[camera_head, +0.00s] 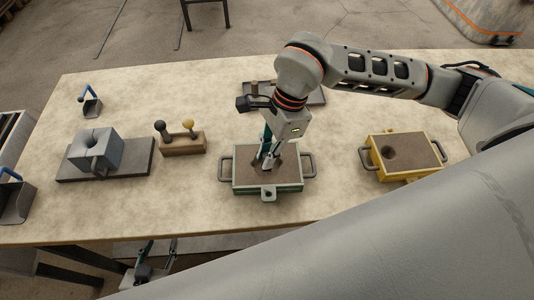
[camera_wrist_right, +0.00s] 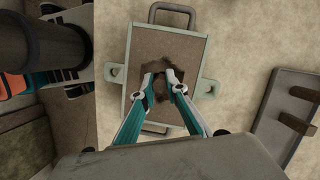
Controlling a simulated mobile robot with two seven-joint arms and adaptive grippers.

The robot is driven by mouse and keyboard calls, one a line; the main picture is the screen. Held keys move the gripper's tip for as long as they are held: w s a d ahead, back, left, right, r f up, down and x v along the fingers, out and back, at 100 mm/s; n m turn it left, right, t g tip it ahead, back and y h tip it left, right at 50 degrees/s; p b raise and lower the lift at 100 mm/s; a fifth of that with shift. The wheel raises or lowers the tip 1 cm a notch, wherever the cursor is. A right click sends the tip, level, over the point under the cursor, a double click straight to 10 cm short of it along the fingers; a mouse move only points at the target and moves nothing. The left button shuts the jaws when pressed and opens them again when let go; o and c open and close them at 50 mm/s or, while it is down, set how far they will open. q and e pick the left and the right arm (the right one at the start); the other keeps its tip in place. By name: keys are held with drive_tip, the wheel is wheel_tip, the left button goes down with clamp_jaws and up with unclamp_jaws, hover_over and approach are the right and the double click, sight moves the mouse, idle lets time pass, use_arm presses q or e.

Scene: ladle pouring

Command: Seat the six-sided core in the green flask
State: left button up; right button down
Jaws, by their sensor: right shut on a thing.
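The green flask (camera_head: 240,189) stands on the table in front of me, filled with brown sand, with grey handles at its ends. In the right wrist view its rim (camera_wrist_right: 128,60) surrounds the sand, which has a dark hollow. My right gripper (camera_head: 267,167) points down into this hollow. In the wrist view its teal fingers (camera_wrist_right: 160,82) are closed in around a small brown thing, probably the six-sided core; its sides cannot be made out and the fingertips mostly hide it. My left gripper (camera_head: 152,258) hangs below the table's front edge, fingers apart and empty.
A yellow flask (camera_head: 410,160) with a round hole in its sand stands to the right. A grey block (camera_head: 100,146) on a dark plate and a wooden stand (camera_head: 183,145) with two knobbed tools are at left. A dark tray (camera_head: 313,96) lies behind my right arm.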

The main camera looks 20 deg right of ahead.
drive_tip(key=shift+f+b, duration=0.35)
drive_tip(key=shift+f, duration=0.2)
idle(0.4)
drive_tip(key=c, duration=2.3)
unclamp_jaws()
drive_tip(key=shift+p+v, duration=1.6)
drive_tip(key=shift+v, duration=1.3)
drive_tip(key=shift+p+v, duration=1.2)
drive_tip(key=shift+v, duration=1.4)
